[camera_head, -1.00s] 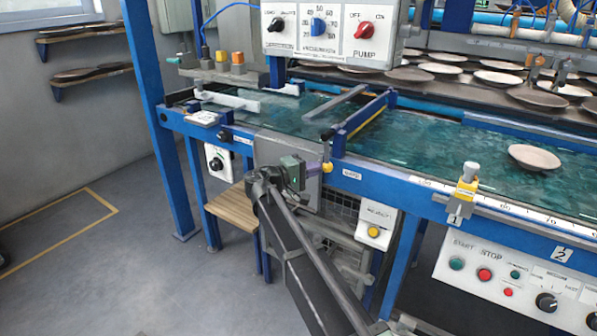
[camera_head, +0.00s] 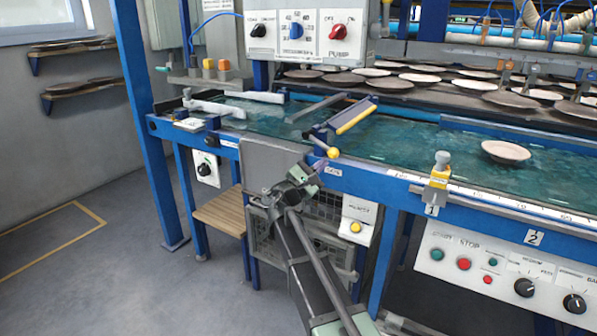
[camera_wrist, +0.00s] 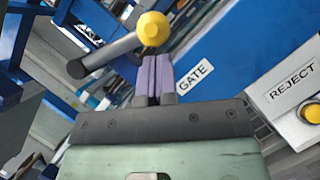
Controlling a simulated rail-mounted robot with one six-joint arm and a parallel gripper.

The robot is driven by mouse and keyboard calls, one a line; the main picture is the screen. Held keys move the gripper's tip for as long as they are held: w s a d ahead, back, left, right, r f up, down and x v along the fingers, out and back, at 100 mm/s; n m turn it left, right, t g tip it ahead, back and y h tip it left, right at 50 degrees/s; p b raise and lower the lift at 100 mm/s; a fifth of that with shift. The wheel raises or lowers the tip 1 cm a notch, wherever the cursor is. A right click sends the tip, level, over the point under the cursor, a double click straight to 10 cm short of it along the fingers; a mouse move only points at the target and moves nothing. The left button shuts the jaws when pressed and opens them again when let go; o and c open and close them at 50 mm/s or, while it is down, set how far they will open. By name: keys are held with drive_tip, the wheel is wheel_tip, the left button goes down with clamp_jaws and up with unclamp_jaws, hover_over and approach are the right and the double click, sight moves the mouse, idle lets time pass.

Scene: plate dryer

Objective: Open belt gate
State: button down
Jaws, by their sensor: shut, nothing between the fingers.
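The belt gate (camera_head: 350,117) is a blue bar with a yellow strip, lying across the green belt (camera_head: 405,140). In the wrist view the yellow knob (camera_wrist: 152,28) sits just beyond my fingertips, at the end of a grey rod (camera_wrist: 105,55). My gripper (camera_head: 310,174) is shut and empty, just below and left of the knob in the head view. Its purple fingers (camera_wrist: 155,68) point at the knob; whether they touch it I cannot tell.
A GATE label (camera_wrist: 193,81) is on the blue frame right of my fingers. The reject box (camera_head: 357,220) with a yellow button is right of my arm. A plate (camera_head: 506,152) lies on the belt.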

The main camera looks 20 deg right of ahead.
drive_tip(key=r+n+t, duration=0.1)
drive_tip(key=n, duration=0.1)
drive_tip(key=s+d+r+n+t+y+p, duration=0.1)
drive_tip(key=n+t, duration=0.1)
drive_tip(key=n, duration=0.1)
drive_tip(key=s+r+n+t+p, duration=0.1)
drive_tip(key=n, duration=0.1)
drive_tip(key=shift+d+r, duration=0.25)
drive_tip(key=shift+d, duration=0.1)
drive_tip(key=shift+r+p, duration=0.3)
drive_tip(key=shift+r, duration=0.05)
drive_tip(key=shift+d, duration=0.1)
drive_tip(key=shift+s+f+b, duration=0.1)
drive_tip(key=shift+f+b, duration=0.25)
drive_tip(key=b, duration=0.8)
approach(334, 151)
wheel_tip(334, 151, down, 4)
drive_tip(key=s+a, duration=0.2)
drive_tip(key=a, duration=0.1)
drive_tip(key=shift+d+f, duration=0.1)
drive_tip(key=shift+d, duration=0.15)
